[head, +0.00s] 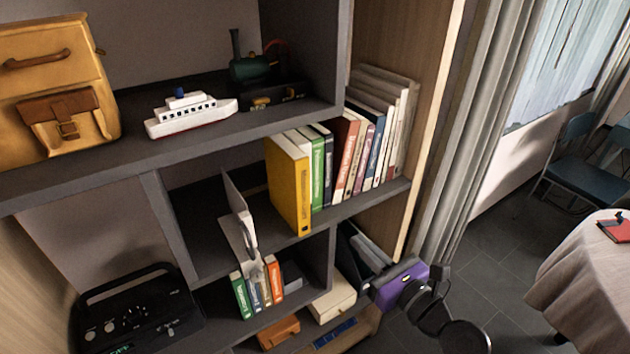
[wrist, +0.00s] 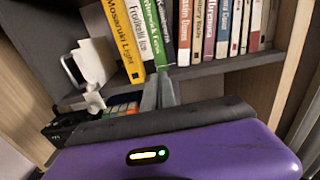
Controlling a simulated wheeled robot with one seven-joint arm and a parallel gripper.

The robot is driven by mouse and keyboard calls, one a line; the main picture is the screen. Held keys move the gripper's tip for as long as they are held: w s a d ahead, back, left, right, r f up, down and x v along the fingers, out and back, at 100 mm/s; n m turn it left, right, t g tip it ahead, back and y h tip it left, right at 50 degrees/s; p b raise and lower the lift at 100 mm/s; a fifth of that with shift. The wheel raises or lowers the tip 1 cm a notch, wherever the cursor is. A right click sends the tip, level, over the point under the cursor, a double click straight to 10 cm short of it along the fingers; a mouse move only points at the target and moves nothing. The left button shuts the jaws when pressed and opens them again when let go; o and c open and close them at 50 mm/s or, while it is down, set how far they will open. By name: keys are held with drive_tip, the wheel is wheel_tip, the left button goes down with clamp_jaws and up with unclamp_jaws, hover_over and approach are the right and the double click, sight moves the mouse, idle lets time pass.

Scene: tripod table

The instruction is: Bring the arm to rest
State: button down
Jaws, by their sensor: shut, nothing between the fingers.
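My gripper (wrist: 163,88) shows in the wrist view as two grey fingers lying together, with nothing between them. My purple hand housing (wrist: 180,152), with a small lit indicator, fills the bottom of that view. In the head view my purple hand (head: 402,284) is low, right of the middle, in front of the lower right part of the shelf unit (head: 345,208). My black arm runs from it to the bottom right. The fingertips are hard to make out in the head view. The fingers point toward the shelves, below the row of books (wrist: 205,35).
Upper shelf: yellow backpack (head: 62,85), toy ship (head: 190,112), dark green model (head: 252,70). Middle shelf: yellow book (head: 288,185), light bookend-like thing (head: 238,225). Below: small books (head: 258,285), black radio (head: 135,315). Floor (head: 490,255) is open between the curtain (head: 470,130) and table (head: 590,265).

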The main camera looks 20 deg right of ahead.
drive_tip(key=s+d+f+n+t+h, duration=0.1)
drive_tip(key=s+d+n+h, duration=0.5)
drive_tip(key=s+n, duration=0.75)
drive_tip(key=s+a+n+g, duration=0.1)
drive_tip(key=s+a+n, duration=0.2)
drive_tip(key=s+n, duration=0.6)
drive_tip(key=s+a+f+n+g, duration=0.1)
drive_tip(key=s+a+n, duration=0.3)
drive_tip(key=s+n, duration=0.6)
drive_tip(key=s+g, duration=0.1)
drive_tip(key=s, duration=0.5)
drive_tip(key=shift+s+a, duration=0.15)
drive_tip(key=shift+s, duration=0.1)
